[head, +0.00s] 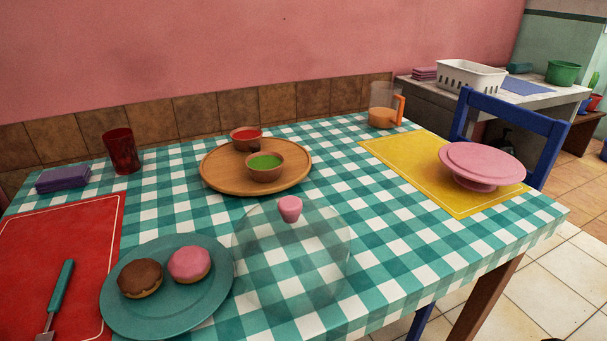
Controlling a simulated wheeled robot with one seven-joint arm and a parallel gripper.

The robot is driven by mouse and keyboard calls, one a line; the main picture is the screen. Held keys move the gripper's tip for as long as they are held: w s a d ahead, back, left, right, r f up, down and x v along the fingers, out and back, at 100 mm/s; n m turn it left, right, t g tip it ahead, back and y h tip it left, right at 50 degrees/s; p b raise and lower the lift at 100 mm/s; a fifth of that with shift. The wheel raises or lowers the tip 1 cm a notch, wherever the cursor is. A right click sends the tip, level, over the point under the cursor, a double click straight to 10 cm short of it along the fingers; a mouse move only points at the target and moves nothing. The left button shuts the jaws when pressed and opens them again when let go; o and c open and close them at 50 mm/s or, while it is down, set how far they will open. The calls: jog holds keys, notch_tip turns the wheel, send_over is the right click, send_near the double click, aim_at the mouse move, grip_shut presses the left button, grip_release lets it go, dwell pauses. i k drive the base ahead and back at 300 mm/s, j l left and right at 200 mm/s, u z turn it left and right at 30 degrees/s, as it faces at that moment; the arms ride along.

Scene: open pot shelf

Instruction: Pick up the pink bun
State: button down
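The pink bun (189,264), round with pink icing on a pale base, sits on a teal plate (205,309) at the front left of the table. A brown bun (140,277) sits close to its left on the same plate. A clear glass dome (293,265) with a pink knob (290,208) stands on the cloth just right of the plate, apart from the pink bun. My gripper is not in view.
A red mat (62,235) with a teal-handled utensil (62,289) lies left. A round wooden tray (222,177) holds two sauce bowls behind. A pink cake stand (481,163) stands on a yellow mat (405,158) at right. A red cup (121,151) and a jug (384,105) stand farther back.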

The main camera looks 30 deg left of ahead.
aim_at(190, 264)
jog(key=u, duration=0.45)
jog(key=j+u, duration=0.1)
jog(key=u, duration=0.75)
jog(key=j+u, duration=0.1)
jog(key=u, duration=0.75)
